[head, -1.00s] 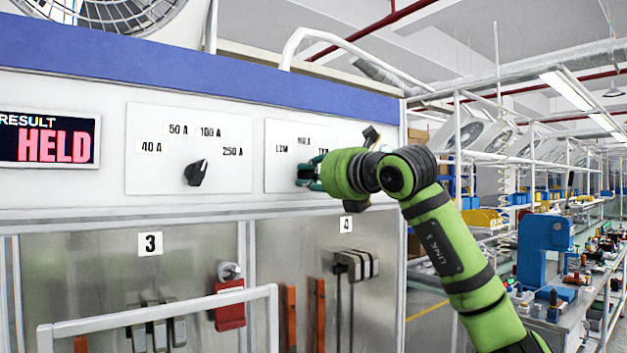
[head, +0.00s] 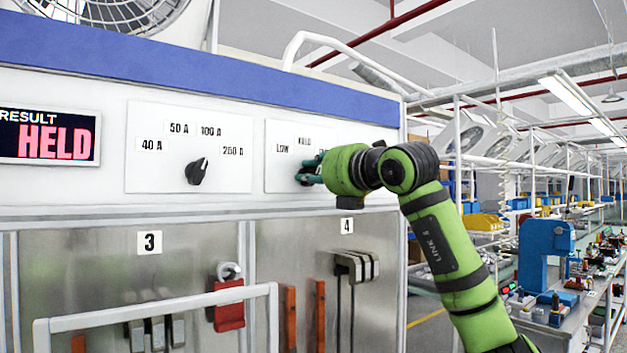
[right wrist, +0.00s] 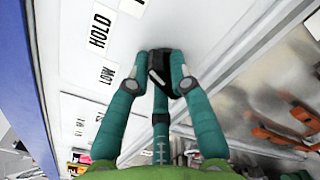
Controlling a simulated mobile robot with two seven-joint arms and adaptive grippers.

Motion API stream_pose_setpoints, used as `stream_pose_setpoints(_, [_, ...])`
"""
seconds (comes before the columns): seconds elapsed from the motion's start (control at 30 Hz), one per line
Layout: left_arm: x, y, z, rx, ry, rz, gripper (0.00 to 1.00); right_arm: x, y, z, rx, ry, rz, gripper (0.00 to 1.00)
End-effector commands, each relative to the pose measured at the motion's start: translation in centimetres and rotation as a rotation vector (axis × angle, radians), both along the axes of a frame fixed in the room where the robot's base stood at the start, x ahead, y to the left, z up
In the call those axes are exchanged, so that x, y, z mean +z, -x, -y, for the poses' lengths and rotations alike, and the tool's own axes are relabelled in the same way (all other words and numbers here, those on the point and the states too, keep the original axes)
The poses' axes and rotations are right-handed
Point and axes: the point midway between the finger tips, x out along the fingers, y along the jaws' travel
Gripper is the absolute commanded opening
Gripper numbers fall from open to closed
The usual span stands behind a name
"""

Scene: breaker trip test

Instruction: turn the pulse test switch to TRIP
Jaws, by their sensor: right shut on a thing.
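The pulse test switch is a black knob (right wrist: 160,60) on a white panel (head: 285,133) at the right of the cabinet face. Labels LOW (head: 282,149) and HOLD (head: 304,141) show above it; a third label to the right is mostly hidden by my arm. My right gripper (head: 308,173) is shut on the knob, its teal fingers on either side of it in the right wrist view (right wrist: 165,85). Which label the knob points at cannot be told, as the fingers cover it. My left gripper is not in view.
A second black selector knob (head: 197,171) with amp labels is to the left. A display (head: 48,137) reads RESULT HELD. Below are a white rail (head: 160,308), a red padlock tag (head: 229,305) and breaker bays. A workbench aisle lies to the right.

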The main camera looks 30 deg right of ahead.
Motion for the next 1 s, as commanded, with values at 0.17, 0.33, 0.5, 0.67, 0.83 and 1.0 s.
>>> stream_pose_setpoints(0.17, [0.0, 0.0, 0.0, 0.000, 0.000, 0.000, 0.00, 0.0, 0.0, 0.2, -0.006, -0.011, -0.002, 0.00])
stream_pose_setpoints(0.33, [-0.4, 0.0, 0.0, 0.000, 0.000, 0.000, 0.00, -0.3, 0.0, 0.2, -0.004, -0.072, -0.010, 0.00])
stream_pose_setpoints(0.5, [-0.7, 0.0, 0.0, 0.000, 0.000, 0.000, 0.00, -0.3, -0.1, 0.3, -0.006, -0.185, -0.022, 0.00])
stream_pose_setpoints(0.67, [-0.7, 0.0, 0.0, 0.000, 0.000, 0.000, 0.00, -0.3, -0.1, 0.3, -0.005, -0.184, -0.025, 0.00])
stream_pose_setpoints(0.83, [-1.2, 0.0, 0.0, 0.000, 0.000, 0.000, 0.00, -0.6, -0.2, 0.2, -0.003, -0.281, -0.036, 0.00])
stream_pose_setpoints(1.0, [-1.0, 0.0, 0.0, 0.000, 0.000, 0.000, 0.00, -0.5, -0.2, 0.2, -0.004, -0.289, -0.036, 0.49])
